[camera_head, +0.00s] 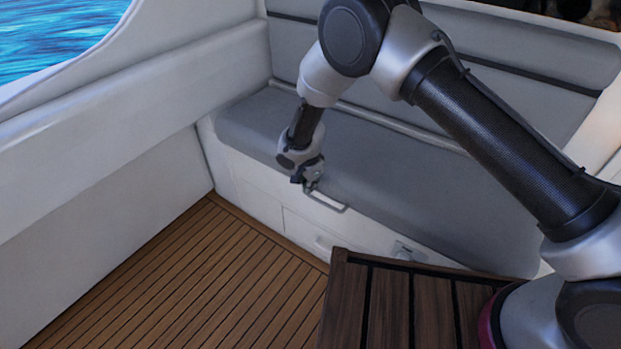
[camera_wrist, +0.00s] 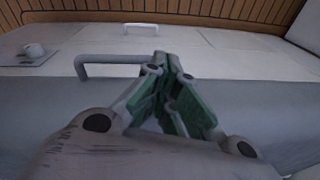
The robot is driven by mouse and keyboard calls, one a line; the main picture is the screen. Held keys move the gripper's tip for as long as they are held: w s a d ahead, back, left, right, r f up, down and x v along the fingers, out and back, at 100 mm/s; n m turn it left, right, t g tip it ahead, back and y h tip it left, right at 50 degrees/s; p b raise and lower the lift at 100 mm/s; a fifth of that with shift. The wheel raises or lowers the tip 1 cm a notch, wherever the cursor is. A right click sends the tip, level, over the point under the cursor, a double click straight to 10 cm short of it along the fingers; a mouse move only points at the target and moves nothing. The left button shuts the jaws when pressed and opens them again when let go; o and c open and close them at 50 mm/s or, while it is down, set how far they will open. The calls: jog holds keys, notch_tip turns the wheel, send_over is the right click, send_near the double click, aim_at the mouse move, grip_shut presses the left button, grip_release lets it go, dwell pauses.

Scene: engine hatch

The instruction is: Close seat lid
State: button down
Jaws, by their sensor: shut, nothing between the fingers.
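The seat lid (camera_head: 375,165) is a long grey cushion on a white bench base. It lies flat along the base, and I see no gap beneath its front edge. A pale bar handle (camera_head: 328,202) sits at that front edge; it also shows in the wrist view (camera_wrist: 108,60). My gripper (camera_head: 308,186) is at the front edge of the lid, close beside the left end of the handle. In the wrist view my gripper's green-padded fingers (camera_wrist: 174,62) are shut and empty, just right of the handle. I cannot tell whether they touch the lid.
The white bench front (camera_head: 265,205) has a drawer handle (camera_wrist: 141,28) and a small latch plate (camera_wrist: 34,54). A slatted wooden table (camera_head: 385,300) stands in front at the right. The plank floor (camera_head: 190,285) at the left is clear. A grey backrest (camera_head: 500,85) stands behind the seat.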

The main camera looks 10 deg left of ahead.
jog(key=s+a+r, duration=0.2)
jog(key=s+a, duration=0.1)
jog(key=s, duration=0.5)
jog(key=shift+s, duration=0.25)
jog(key=s+d+n+g+h, duration=0.1)
jog(key=s+d+n+h, duration=0.2)
jog(key=d+n, duration=0.5)
jog(key=s+d+r+n+g, duration=0.1)
jog(key=d+r+n, duration=0.2)
jog(key=d+r, duration=1)
jog(key=d+r+n+g, duration=0.1)
jog(key=d+r+n, duration=0.1)
jog(key=d+r, duration=1.1)
jog(key=s+d+r+m+t+y, duration=0.1)
jog(key=s+d+r+m+t, duration=0.1)
jog(key=s+d+r, duration=0.4)
jog(key=s+d+r+m+t+y, duration=0.2)
jog(key=s+d+r, duration=0.5)
jog(key=d+r, duration=0.6)
jog(key=shift+d+r+m+t, duration=0.4)
jog(key=shift+d+m+t, duration=0.4)
jog(key=shift+m, duration=0.1)
